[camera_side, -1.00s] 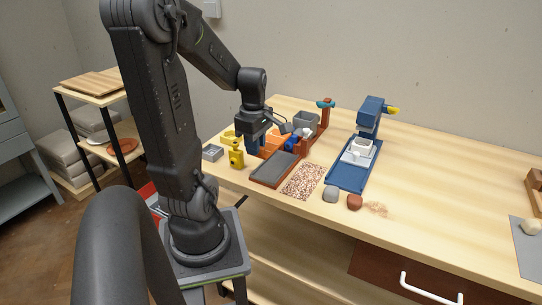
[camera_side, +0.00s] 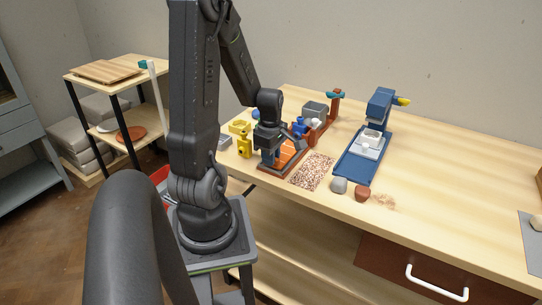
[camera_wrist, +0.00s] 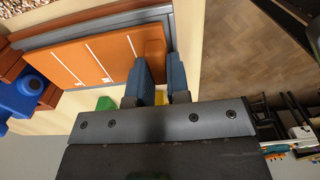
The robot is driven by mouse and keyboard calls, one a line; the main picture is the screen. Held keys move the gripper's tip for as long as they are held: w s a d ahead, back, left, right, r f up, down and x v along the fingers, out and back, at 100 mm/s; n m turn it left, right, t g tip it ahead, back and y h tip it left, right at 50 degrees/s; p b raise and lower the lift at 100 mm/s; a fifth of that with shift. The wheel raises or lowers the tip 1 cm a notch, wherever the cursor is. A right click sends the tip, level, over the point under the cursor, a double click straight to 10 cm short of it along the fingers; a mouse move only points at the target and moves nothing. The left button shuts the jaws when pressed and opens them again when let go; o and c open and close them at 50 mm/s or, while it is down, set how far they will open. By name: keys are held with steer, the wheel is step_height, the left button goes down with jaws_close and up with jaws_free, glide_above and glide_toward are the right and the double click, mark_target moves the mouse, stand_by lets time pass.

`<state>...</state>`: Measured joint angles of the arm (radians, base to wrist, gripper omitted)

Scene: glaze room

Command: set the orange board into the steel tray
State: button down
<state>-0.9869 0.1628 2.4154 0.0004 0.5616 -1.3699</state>
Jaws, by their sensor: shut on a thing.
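The orange board (camera_side: 290,153), with thin white lines, is over the grey steel tray with a red-brown edge (camera_side: 276,173). In the wrist view the board (camera_wrist: 75,62) lies lengthwise along the tray's grey rim (camera_wrist: 95,28). My gripper (camera_side: 269,161) is at the board's near-left end. In the wrist view its two blue fingers (camera_wrist: 162,82) are shut on the raised orange block at that end. The fingers hide part of the block. I cannot tell whether the board rests fully on the tray's floor.
Yellow pieces (camera_side: 244,146) stand just left of my gripper. A blue piece (camera_side: 299,127) and a grey bin (camera_side: 315,110) stand behind the board. A speckled mat (camera_side: 312,171), a blue stand (camera_side: 358,160) and two stones lie to the right. The table's right front is mostly clear.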

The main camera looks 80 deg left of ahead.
steer(key=c, duration=1.1)
jaws_free()
steer(key=shift+f, duration=0.15)
step_height(320, 180, up, 12)
steer(key=d+r+m+t, duration=0.2)
steer(key=d+r+m, duration=0.1)
steer(key=d+m, duration=0.9)
steer(key=w+d+r+m+t, duration=0.1)
steer(key=d+r+m+t, duration=0.2)
steer(key=d+m, duration=1)
steer(key=shift+r+m+t, duration=0.3)
steer(key=shift+r+m, duration=0.25)
steer(key=shift+m, duration=0.45)
